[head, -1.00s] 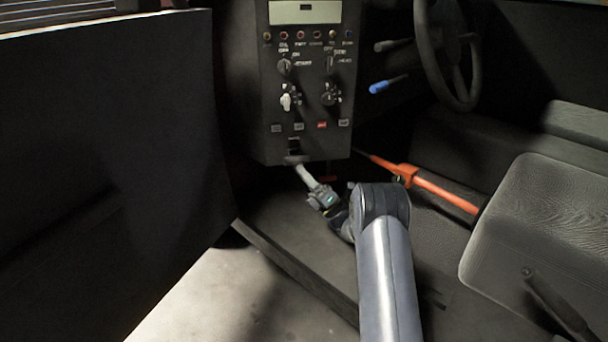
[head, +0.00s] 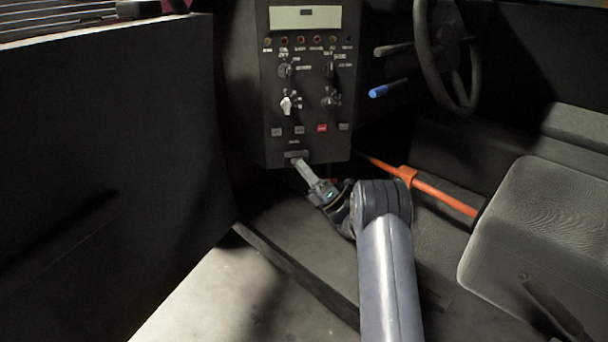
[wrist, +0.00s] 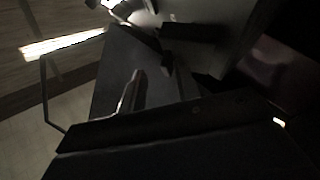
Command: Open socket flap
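The dark control panel (head: 308,100) stands in the middle of the head view. Near its bottom edge, below a small label, is a grey strip that looks like the socket flap (head: 297,153). How far the flap stands open is too small to tell. My gripper (head: 300,164) reaches up from the lower right, its tip just below the strip. Contact with the flap cannot be made out. The wrist view is dark; a narrow lit finger-like part (wrist: 131,92) points toward a dark surface. The finger gap is not clear.
An orange bar (head: 430,186) runs close to the right of my arm. A grey seat (head: 530,220) is at right, a steering wheel (head: 455,60) at upper right. A large dark panel (head: 105,150) fills the left. The floor at lower left is clear.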

